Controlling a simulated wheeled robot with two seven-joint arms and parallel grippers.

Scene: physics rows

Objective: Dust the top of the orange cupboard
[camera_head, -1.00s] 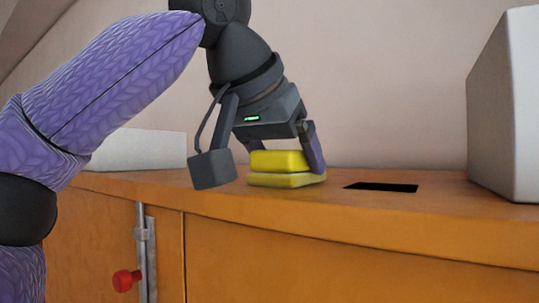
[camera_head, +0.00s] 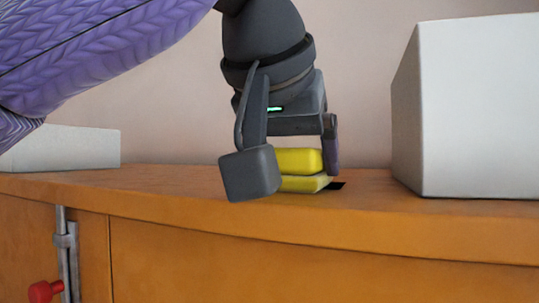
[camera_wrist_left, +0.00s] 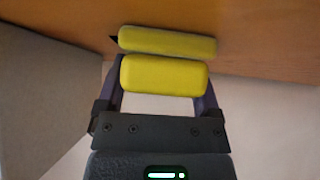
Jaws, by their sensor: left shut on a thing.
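The orange cupboard (camera_head: 180,194) runs across the head view, with its flat top at about the gripper's height. My left gripper (camera_head: 302,165) is shut on a yellow two-layer duster block (camera_head: 300,160) and holds it low at the cupboard top. The lower layer looks to be touching the top. In the left wrist view the duster's thick yellow block (camera_wrist_left: 165,76) sits between the two fingers, with a thinner yellow layer (camera_wrist_left: 168,42) beyond it against the orange wood. My right gripper is not in view.
A large white box (camera_head: 465,110) stands on the top to the right, a short gap from the gripper. A low pale box (camera_head: 65,148) is at the far left. A metal latch with a red knob (camera_head: 44,291) is on the front.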

